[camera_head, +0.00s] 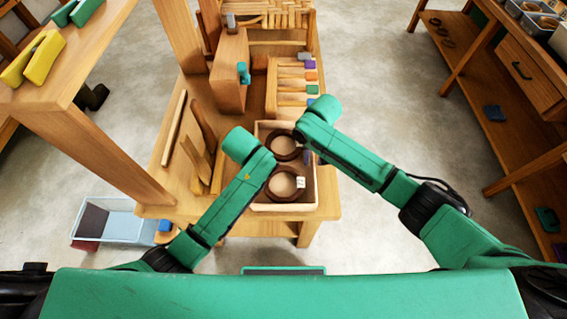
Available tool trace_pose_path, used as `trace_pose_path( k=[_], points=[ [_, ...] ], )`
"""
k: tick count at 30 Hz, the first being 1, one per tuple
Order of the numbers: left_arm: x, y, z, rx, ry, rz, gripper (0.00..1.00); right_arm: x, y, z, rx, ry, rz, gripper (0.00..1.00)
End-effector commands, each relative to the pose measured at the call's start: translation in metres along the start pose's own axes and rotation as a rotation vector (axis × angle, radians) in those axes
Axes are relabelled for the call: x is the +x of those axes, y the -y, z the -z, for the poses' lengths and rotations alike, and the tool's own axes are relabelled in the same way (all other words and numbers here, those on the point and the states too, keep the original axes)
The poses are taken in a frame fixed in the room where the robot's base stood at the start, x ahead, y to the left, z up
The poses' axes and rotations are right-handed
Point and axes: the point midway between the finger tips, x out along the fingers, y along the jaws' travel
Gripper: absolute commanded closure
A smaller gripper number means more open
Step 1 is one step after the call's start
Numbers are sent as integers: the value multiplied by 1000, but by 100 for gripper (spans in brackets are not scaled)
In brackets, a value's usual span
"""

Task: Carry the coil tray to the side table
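The coil tray (262,207) is a shallow, pale wooden box on the near part of the wooden bench (327,205). Two dark brown ring-shaped coils lie in it, a far one (284,157) and a near one (272,189). A small white tag (300,182) shows at the near coil. My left arm passes over the tray's left side and hides its gripper. My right gripper (307,157) shows only as a small dark part by the tray's right side, below my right arm. Its fingers and any contact are unclear. Which surface is the side table I cannot tell.
A wooden table (60,95) at upper left carries yellow and green blocks. A wooden bench (485,40) with a drawer and bins stands at right. A rack of coloured blocks (290,90) is behind the tray. A pale blue bin (120,222) is on the floor at left.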

Motion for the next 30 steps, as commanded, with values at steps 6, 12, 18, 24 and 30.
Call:
trace_pose_path(
  k=[6,12,18,24,30],
  points=[
    [0,0,0,0,0,0,100,0,0,0,0,0,0,100],
    [0,0,0,0,0,0,100,0,0,0,0,0,0,100],
    [0,0,0,0,1,0,100,-1,0,0,0,0,0,100],
    [0,0,0,0,1,1,100,-1,0,0,0,-1,0,100],
    [0,0,0,0,1,1,100,-1,0,0,1,-1,0,100]
  ],
)
